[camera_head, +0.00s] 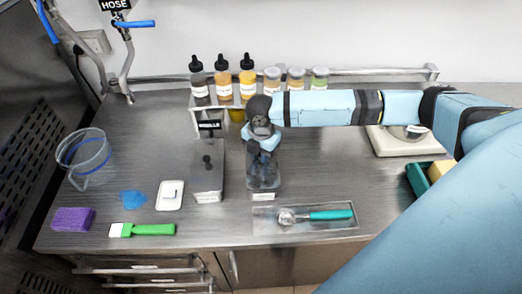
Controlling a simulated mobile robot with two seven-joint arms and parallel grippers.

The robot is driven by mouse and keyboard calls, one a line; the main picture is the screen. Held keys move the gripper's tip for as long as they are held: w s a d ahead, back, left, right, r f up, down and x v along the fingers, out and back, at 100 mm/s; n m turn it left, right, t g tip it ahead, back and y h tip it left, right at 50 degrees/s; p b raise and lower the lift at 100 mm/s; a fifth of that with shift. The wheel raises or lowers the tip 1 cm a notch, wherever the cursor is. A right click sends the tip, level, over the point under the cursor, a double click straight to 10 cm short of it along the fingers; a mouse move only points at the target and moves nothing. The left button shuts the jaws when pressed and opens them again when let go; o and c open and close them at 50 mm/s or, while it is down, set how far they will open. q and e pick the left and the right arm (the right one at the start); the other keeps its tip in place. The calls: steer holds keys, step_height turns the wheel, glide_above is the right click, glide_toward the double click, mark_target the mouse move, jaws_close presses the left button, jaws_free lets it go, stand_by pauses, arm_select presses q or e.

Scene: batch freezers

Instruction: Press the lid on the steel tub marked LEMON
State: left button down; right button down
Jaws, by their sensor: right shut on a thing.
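My right gripper (263,158) points down over a grey steel tub (264,188) in the middle of the counter. It is shut on a lid at the tub's top; the hand hides most of the lid, and I cannot tell whether it is seated. The tub's front carries a small white label (263,197), too small to read. Just left stands a second steel tub (207,185) with a black knob (207,160) on top and a white label of its own, also unreadable. My left gripper is not in view.
Several bottles and jars (247,78) line the back rail. A scoop with a teal handle (330,215) lies on a tray in front. A green-handled brush (150,229), purple sponge (73,219), white dish (170,196) and clear bucket (85,160) are left. A scale (390,145) is right.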

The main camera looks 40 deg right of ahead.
steer(key=p, duration=0.3)
steer(key=shift+f, duration=0.2)
stand_by(2.8)
steer(key=shift+c, duration=2.1)
jaws_free()
steer(key=shift+r+p, duration=1.15)
steer(key=shift+r, duration=2.35)
jaws_close()
